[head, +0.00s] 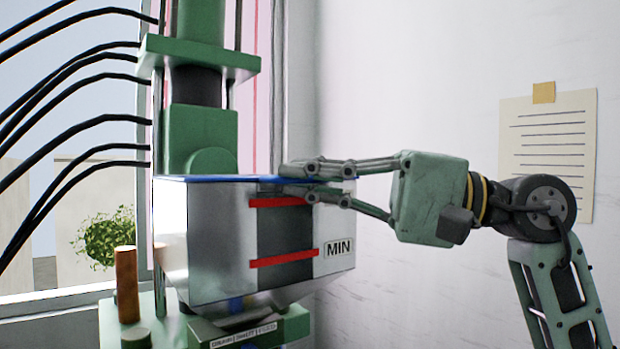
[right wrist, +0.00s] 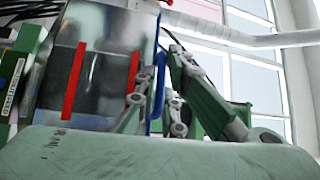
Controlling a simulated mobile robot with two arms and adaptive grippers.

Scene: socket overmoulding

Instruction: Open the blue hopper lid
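The hopper (head: 205,240) is a silver box with a grey window, red bars and a MIN label. Its blue lid (head: 240,179) shows as a thin, level strip along the top edge, and the lid looks down flat. It also shows as a blue strip in the right wrist view (right wrist: 159,85). My right gripper (head: 283,179) reaches in from the right at the lid's front edge, one finger above it and one below. The fingers are drawn close together with the lid's edge between them; their contact is partly hidden. My left gripper is out of view.
A green machine column (head: 202,135) rises behind the hopper, with several black cables at left. A brown cylinder (head: 127,284) stands at lower left. A pale wall with a paper note (head: 548,150) is behind my right arm. Space above the lid's right side looks clear.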

